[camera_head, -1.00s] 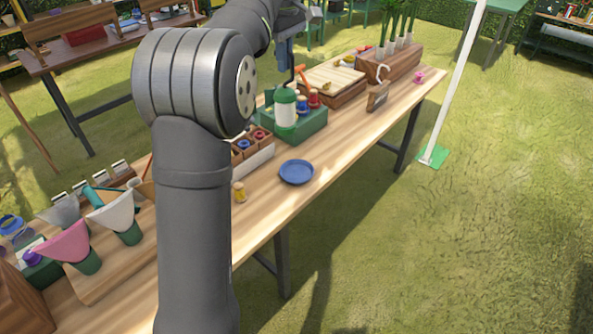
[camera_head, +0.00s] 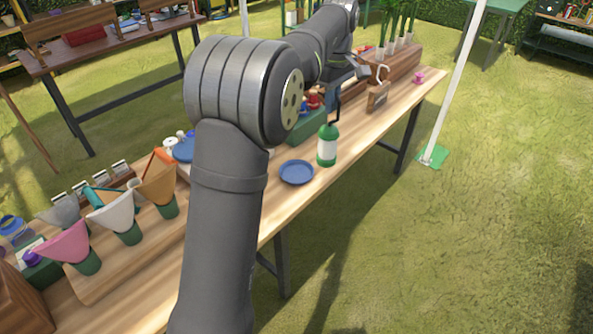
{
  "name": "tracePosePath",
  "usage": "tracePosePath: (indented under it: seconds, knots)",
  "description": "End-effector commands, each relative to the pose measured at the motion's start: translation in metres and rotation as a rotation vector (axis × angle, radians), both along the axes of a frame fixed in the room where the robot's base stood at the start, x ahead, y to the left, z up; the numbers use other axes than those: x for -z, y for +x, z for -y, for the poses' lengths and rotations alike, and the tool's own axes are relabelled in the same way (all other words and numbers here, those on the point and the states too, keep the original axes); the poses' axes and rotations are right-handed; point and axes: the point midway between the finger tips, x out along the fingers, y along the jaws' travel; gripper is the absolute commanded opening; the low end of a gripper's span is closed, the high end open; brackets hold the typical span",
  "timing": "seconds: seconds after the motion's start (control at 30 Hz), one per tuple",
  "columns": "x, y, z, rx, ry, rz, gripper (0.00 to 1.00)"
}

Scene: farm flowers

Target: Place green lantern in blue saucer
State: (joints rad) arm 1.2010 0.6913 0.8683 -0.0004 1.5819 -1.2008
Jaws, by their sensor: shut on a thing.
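The green lantern (camera_head: 327,147), with a green top and base and a pale middle, is upright just right of the blue saucer (camera_head: 296,172). My gripper (camera_head: 332,117) is above the lantern and shut on its top; the fingertips are small and partly hidden. I cannot tell whether the lantern's base touches the table or hangs a little above it. The blue saucer is a flat round dish, empty, near the front edge of the wooden table.
A green crate (camera_head: 308,130) with small red and blue items stands behind the lantern, partly hidden by my arm. A small wooden sign (camera_head: 378,97) is to the right. Paper-wrapped cones (camera_head: 117,215) stand at the left.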

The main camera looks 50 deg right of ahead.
Motion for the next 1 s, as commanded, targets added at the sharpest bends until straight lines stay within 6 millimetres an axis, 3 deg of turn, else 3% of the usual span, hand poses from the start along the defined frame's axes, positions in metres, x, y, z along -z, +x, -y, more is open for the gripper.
tracePosePath:
  seconds: [0.17,0.6,0.87,1.0]
  knots:
    - [0.018,0.012,-0.001,-0.002,0.0,0.0,0.0]
    - [0.073,0.104,-0.001,-0.002,-0.001,0.0,0.0]
    - [0.086,0.117,-0.002,0.0,-0.001,0.0,0.0]
    - [0.105,0.117,-0.002,0.0,0.001,-0.001,0.0]
